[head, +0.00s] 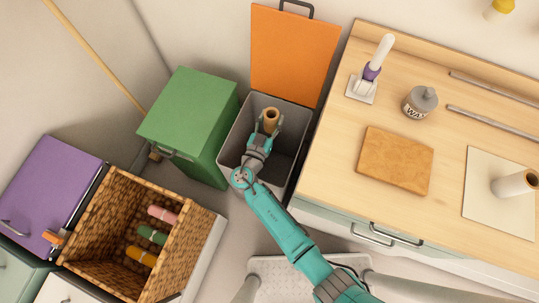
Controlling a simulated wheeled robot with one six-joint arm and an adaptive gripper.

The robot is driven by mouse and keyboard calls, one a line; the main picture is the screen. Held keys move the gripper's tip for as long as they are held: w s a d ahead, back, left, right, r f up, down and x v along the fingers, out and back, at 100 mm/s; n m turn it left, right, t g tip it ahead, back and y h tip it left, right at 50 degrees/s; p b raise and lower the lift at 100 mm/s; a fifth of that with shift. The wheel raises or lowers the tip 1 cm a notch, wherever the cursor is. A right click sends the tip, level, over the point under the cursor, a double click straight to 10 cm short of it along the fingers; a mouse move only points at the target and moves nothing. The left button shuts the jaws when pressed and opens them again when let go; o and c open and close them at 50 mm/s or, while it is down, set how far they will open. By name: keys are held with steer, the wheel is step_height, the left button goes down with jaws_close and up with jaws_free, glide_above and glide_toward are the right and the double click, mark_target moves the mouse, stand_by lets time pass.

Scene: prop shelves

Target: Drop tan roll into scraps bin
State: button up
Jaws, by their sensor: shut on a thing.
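The tan roll (271,118) is held in my gripper (267,127), whose fingers are closed around it. The roll looks upright, with its dark hollow end facing up. It is over the open grey bin (240,150), within the outline of its opening. The bin's orange lid (292,55) stands raised at the back. I cannot read a label on the bin. My gripper hides part of the bin's inside, and how far the roll is above the floor of the bin is hard to tell.
A green closed bin (190,115) stands close on the left. A wicker basket (198,232) with pink, green and yellow rolls is at lower left, beside a purple lid (50,195). A wooden workbench (340,130) at right carries a wax can (420,103), a brush and a board (395,160).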

mark_target(269, 132)
steer(key=shift+f, duration=2.3)
steer(key=o, duration=1.5)
step_height(269, 132, up, 10)
